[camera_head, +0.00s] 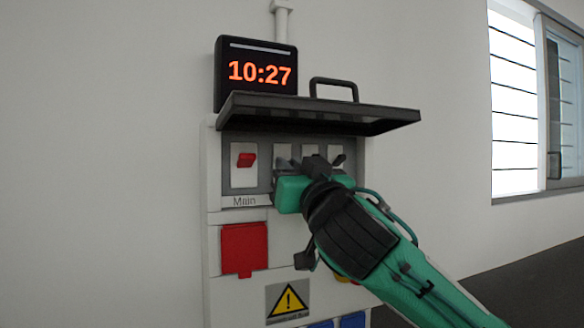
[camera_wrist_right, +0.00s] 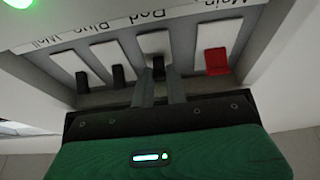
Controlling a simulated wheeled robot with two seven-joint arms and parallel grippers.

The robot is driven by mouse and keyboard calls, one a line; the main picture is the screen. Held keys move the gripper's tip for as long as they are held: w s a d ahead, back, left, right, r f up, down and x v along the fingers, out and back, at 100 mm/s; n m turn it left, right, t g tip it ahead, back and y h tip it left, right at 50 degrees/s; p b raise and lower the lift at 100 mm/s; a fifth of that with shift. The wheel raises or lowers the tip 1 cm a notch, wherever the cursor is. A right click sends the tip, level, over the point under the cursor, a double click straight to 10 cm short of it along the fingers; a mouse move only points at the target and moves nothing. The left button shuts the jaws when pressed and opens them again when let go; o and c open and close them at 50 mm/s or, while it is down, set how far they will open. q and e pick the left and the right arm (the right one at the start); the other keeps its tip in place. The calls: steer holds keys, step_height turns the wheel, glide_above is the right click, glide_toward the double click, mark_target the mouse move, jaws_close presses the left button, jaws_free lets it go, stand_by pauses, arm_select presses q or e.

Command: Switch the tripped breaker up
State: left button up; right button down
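The breaker row sits in the grey open box. The Main breaker's red lever (camera_head: 246,160) is at the left; it also shows in the right wrist view (camera_wrist_right: 216,62), which is upside down. Beside it are the Red breaker (camera_wrist_right: 158,66), the Blue breaker (camera_wrist_right: 118,76) and the Wall breaker (camera_wrist_right: 82,82), all with black levers. My right gripper (camera_wrist_right: 160,88) has its narrow fingers close together on both sides of the Red breaker's lever. In the head view my right gripper (camera_head: 312,168) partly hides these breakers. I cannot tell which one is tripped. My left gripper is not in view.
A dark raised lid (camera_head: 320,114) with a handle juts out above the breakers. A clock (camera_head: 257,72) stands above. Below are a red socket cover (camera_head: 244,249) and a yellow warning sign (camera_head: 289,301). A window (camera_head: 513,105) is at the right.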

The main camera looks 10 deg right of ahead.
steer(key=shift+r, duration=0.1)
steer(key=shift+r+g+h+b, duration=0.3)
steer(key=shift+r+g+b, duration=0.1)
steer(key=shift+g, duration=0.6)
steer(key=shift+w+r+g+h, duration=0.1)
steer(key=shift+r+g+h, duration=0.2)
steer(key=shift+g, duration=0.5)
steer(key=shift+w+r+g+h, duration=0.1)
steer(key=shift+r+g+h, duration=0.2)
steer(key=shift+g, duration=0.5)
steer(key=c, duration=1.4)
jaws_free()
steer(key=shift+f, duration=0.2)
